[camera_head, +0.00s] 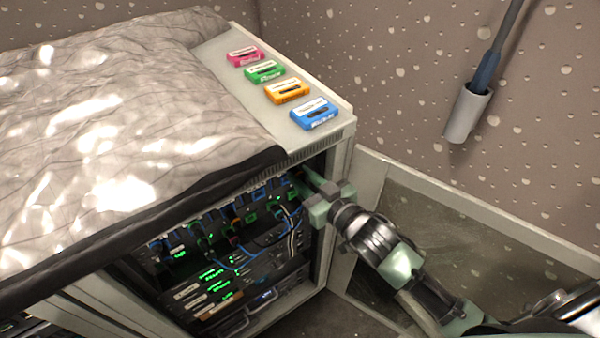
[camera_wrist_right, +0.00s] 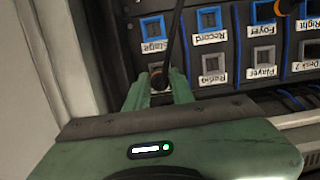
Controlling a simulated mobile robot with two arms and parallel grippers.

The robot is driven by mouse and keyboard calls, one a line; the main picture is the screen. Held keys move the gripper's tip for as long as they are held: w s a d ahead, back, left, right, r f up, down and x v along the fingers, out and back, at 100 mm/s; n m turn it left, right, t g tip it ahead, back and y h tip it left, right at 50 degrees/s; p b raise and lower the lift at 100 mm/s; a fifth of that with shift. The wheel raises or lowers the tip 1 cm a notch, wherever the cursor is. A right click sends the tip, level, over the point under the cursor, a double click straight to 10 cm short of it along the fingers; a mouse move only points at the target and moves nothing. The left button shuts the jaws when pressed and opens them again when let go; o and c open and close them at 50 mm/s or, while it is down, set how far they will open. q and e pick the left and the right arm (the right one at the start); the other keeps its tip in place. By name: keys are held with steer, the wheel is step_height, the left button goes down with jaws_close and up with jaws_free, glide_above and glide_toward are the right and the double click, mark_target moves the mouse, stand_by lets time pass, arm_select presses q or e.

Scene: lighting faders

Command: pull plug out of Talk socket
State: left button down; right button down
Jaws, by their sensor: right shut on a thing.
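My right gripper (camera_wrist_right: 160,92) is shut on a plug (camera_wrist_right: 157,74) at the patch panel. A dark cable (camera_wrist_right: 175,40) runs up from the plug in the right wrist view. The plug sits at the socket position beside the "Radio" socket (camera_wrist_right: 211,61). The label of its socket is hidden behind my gripper, so I cannot read "Talk". I cannot tell whether the plug is fully seated. In the head view my right gripper (camera_head: 312,190) reaches into the upper right of the open rack (camera_head: 215,285); its fingertips are partly hidden. My left gripper is not in view.
Empty blue and grey sockets, such as "Record" (camera_wrist_right: 208,18) and "Player" (camera_wrist_right: 264,54), lie close by. Blue cables (camera_head: 250,255) hang across the rack front. The rack's side post (camera_head: 335,210) stands close to my gripper. Coloured cassettes (camera_head: 315,113) lie on top.

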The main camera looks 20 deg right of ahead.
mark_target(303, 179)
steer(key=shift+f+p+v, duration=0.15)
steer(key=shift+p+v, duration=0.1)
steer(key=shift+v, duration=0.55)
steer(key=shift+f+p+v, duration=0.15)
steer(key=shift+p+v, duration=0.1)
steer(key=shift+v, duration=0.5)
steer(key=shift+s+d, duration=0.1)
steer(key=shift+s, duration=0.05)
